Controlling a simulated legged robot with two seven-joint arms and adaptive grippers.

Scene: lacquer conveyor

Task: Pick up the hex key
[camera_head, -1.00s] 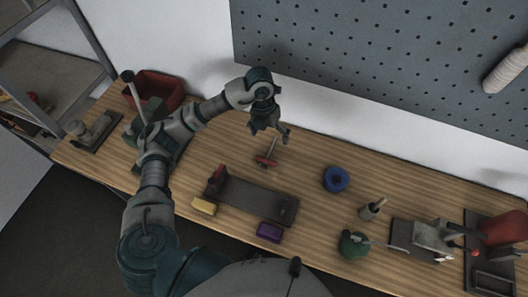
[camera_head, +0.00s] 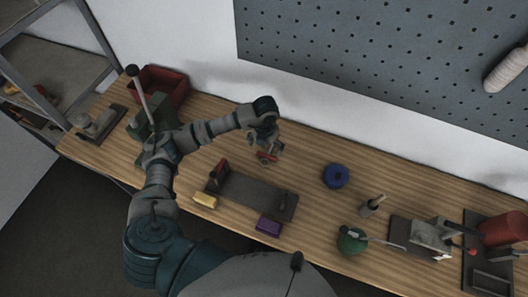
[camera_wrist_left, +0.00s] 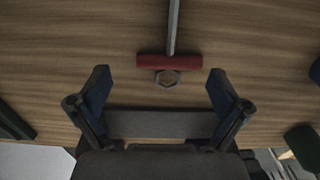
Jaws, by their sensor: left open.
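The hex key has a red crossbar handle (camera_wrist_left: 169,61) and a straight grey shaft. In the left wrist view it lies on the wooden bench, with the shaft running away to the top edge and a small hexagonal piece at the near side of the handle. My left gripper (camera_wrist_left: 160,90) is open, and its two fingers stand either side of and short of the red handle, not touching it in this view. In the head view my left gripper (camera_head: 265,150) hangs low over the key; only a bit of red (camera_head: 266,157) shows, and the shaft is mostly hidden.
A dark fixture plate (camera_head: 250,195) lies in front of the key, with a yellow block (camera_head: 205,200) and a purple block (camera_head: 268,225) near it. A blue ring (camera_head: 336,176) is to the right. A red bin (camera_head: 165,85) stands at back left. The wall is behind.

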